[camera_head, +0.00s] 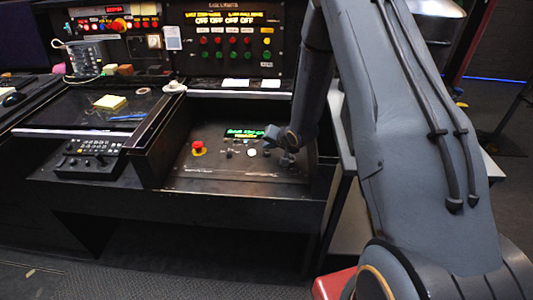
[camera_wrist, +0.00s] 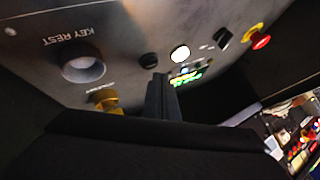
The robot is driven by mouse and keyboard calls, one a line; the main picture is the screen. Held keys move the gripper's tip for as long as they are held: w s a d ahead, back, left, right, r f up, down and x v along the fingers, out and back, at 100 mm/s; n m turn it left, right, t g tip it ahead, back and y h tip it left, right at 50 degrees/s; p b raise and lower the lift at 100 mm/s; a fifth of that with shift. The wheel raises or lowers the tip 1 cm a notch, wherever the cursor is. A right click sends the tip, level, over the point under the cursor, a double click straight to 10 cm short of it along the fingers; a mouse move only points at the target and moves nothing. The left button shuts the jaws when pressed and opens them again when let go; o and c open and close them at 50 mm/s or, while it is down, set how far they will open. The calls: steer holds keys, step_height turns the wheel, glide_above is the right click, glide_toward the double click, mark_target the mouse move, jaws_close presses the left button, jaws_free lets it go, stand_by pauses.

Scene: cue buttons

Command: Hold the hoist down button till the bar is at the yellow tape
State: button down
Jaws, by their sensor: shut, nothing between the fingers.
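The hoist panel (camera_head: 220,171) is a dark sloped plate on the desk. In the wrist view it carries a white lit button (camera_wrist: 180,54), a black round button (camera_wrist: 149,60), another black control (camera_wrist: 222,38) and a green-lettered display (camera_wrist: 186,77). I cannot read which button is hoist down. My gripper (camera_wrist: 161,78) is shut and empty, its tips just below the black round button in the picture; contact cannot be told. In the head view my gripper (camera_head: 286,159) is over the panel's right part. I do not make out the bar or yellow tape.
A red stop button on yellow (camera_head: 198,148) stands at the panel's left; it shows in the wrist view (camera_wrist: 261,41) too. A grey round key rest (camera_wrist: 83,66) and a yellow piece (camera_wrist: 104,99) are near my gripper. A cue light board (camera_head: 232,45) stands behind.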

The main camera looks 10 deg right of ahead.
steer(key=shift+f, duration=0.15)
stand_by(0.5)
steer(key=shift+f, duration=0.3)
